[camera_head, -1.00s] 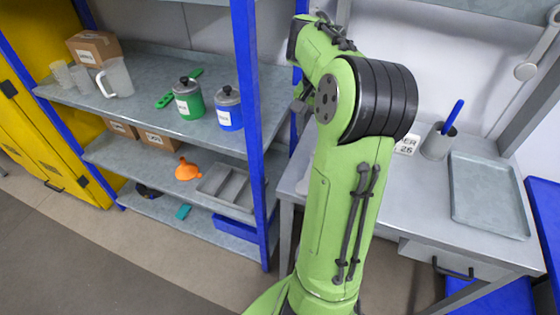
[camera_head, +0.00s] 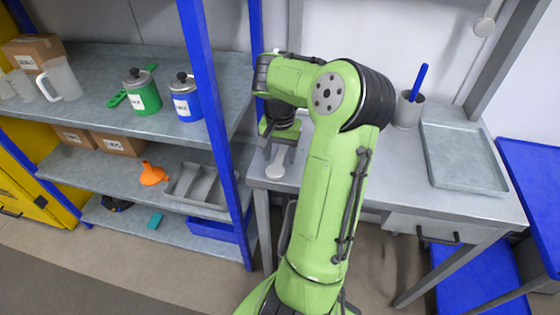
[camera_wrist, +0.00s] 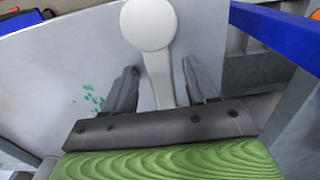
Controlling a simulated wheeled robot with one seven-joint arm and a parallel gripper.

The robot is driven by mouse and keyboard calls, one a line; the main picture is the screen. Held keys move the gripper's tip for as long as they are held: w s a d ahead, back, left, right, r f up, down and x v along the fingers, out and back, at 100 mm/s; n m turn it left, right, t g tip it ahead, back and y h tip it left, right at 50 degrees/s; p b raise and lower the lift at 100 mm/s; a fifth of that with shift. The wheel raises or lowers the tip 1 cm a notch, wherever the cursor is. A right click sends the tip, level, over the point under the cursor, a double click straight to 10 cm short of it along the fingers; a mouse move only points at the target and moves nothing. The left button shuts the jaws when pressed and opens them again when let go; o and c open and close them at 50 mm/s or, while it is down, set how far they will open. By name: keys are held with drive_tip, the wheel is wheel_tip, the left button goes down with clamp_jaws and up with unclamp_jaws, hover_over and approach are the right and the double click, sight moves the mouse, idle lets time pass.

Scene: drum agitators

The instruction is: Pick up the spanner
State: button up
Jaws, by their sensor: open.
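A flat green tool shaped like a spanner (camera_head: 117,99) lies on the upper shelf, partly hidden behind the green tin (camera_head: 143,96). My gripper (camera_head: 279,150) is well to the right of it, low over the left end of the grey workbench (camera_head: 312,162). It points down and is open. In the wrist view my gripper (camera_wrist: 160,75) has its two fingers on either side of the handle of a pale, round-headed, spoon-like thing (camera_wrist: 149,25). That thing also shows below the gripper in the head view (camera_head: 268,171). I cannot tell whether the fingers touch it.
A blue tin (camera_head: 185,103) stands beside the green one. A blue shelf post (camera_head: 208,95) rises between shelf and bench. A grey cup (camera_head: 408,110) with a blue-handled tool and a grey tray (camera_head: 463,158) stand on the bench's right half. An orange funnel (camera_head: 152,174) sits lower.

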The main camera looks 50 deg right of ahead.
drive_tip(key=shift+r, duration=0.1)
clamp_jaws()
drive_tip(key=shift+r, duration=0.1)
